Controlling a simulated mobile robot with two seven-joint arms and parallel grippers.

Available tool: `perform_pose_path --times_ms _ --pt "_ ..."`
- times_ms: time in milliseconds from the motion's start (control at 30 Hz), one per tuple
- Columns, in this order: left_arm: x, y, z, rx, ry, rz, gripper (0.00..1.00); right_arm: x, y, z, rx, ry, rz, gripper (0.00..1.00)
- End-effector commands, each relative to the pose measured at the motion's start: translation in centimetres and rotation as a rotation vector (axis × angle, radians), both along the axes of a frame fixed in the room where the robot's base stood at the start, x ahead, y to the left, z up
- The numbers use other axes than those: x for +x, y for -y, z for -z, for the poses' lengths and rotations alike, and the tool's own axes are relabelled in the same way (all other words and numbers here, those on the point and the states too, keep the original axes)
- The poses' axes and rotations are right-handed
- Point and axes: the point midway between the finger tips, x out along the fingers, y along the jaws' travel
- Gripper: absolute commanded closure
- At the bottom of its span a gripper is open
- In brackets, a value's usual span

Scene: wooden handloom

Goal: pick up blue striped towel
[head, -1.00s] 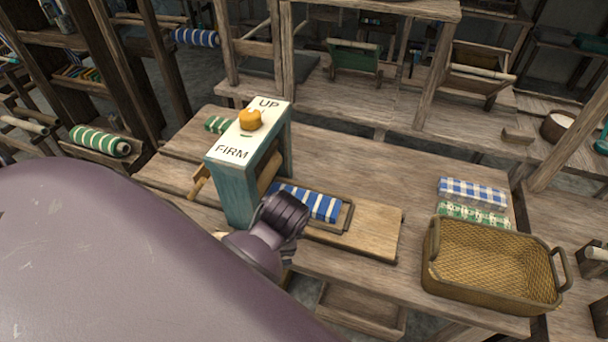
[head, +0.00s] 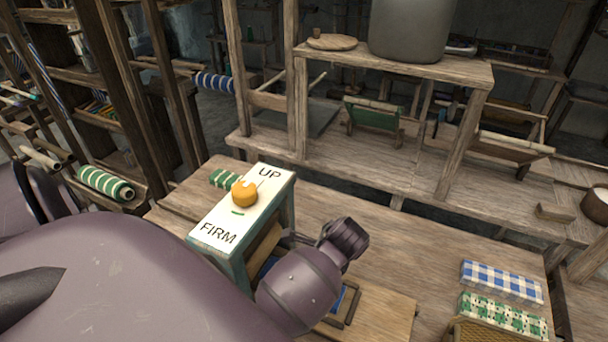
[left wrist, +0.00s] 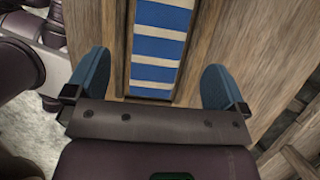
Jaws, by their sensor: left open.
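The blue striped towel (left wrist: 160,48) shows in the left wrist view as a blue and white banded strip, ahead of and between my left gripper's two blue fingers (left wrist: 155,88). The fingers are spread wide, with nothing held. I cannot tell their height above the towel. In the head view my left arm covers nearly all of the towel; only small blue bits show beside the dark-edged tray (head: 352,305). The left fingertips are hidden there. My right gripper is not in view.
A teal press box with a white top marked UP and FIRM (head: 222,222) and an orange knob (head: 245,192) stands close left of my left wrist. A blue checked towel (head: 502,282), a green patterned towel (head: 503,315) and a wicker basket (head: 480,332) lie at right.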

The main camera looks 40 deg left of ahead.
Motion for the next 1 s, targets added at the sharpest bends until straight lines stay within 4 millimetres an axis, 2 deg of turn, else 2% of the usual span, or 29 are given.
perform_pose_path --times_ms 100,367,700,1000 --pt "-0.2 -0.6 1.5 -0.001 -0.002 -0.001 0.0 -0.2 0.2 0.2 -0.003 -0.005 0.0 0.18" --pt "-0.4 -1.2 3.1 -0.001 0.0 0.0 0.0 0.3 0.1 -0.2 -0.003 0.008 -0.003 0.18" --pt "-0.8 -2.9 6.8 0.0 -0.001 -0.001 0.0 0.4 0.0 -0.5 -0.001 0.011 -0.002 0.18" --pt "-0.9 -3.1 7.4 -0.001 0.002 -0.001 0.0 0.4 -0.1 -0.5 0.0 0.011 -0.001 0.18"
